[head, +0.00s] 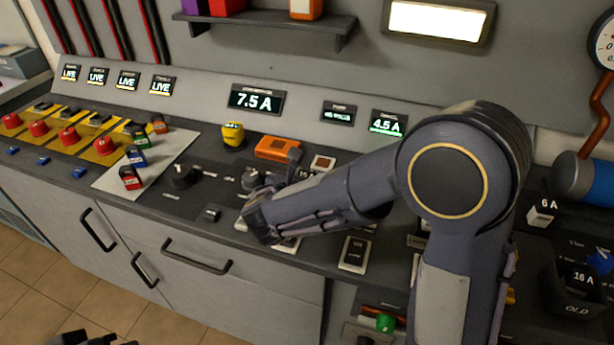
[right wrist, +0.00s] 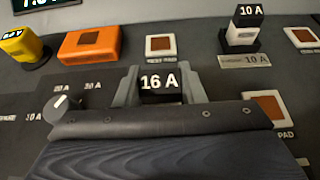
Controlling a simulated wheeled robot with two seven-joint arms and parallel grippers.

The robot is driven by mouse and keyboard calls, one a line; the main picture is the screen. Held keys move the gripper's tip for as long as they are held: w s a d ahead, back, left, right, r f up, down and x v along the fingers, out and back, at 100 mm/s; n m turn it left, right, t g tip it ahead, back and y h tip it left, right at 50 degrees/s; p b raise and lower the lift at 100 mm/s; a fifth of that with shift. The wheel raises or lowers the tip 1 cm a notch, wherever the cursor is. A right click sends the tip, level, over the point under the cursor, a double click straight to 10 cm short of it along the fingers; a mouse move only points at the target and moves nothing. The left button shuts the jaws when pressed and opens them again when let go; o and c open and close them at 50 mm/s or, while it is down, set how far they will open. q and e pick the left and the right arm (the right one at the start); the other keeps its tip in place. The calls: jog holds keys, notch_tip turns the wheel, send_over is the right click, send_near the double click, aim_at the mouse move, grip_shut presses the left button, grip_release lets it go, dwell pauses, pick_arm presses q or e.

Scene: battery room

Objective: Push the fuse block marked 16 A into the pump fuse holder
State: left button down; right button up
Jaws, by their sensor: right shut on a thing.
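My right gripper (head: 256,182) reaches left over the console in the head view. In the right wrist view its grey fingers (right wrist: 160,92) stand on either side of a black fuse block marked 16 A (right wrist: 160,80), shut on it. The block's lower part is hidden by my wrist, so I cannot tell whether it touches a holder. I cannot make out a pump label; the pump fuse holder is not identifiable. Another black block marked 16 A (head: 583,277) is at the far right, by a bin marked OLD (head: 577,309). A dark part of my left gripper (head: 88,338) shows at the bottom edge; its fingers are unclear.
A 10 A block (right wrist: 245,30) stands in a holder behind and right of the held block. An orange device (head: 277,147), a yellow block (head: 233,134) and a dial knob (head: 182,176) are nearby. A 6 A block (head: 541,212) stands at the right.

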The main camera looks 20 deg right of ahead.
jog(key=shift+f+b, duration=0.6)
jog(key=shift+f, duration=0.05)
jog(key=o, duration=0.8)
jog(key=shift+p+v, duration=1.8)
jog(key=shift+v, duration=2.75)
jog(key=shift+p+v, duration=0.35)
jog(key=shift+v, duration=0.6)
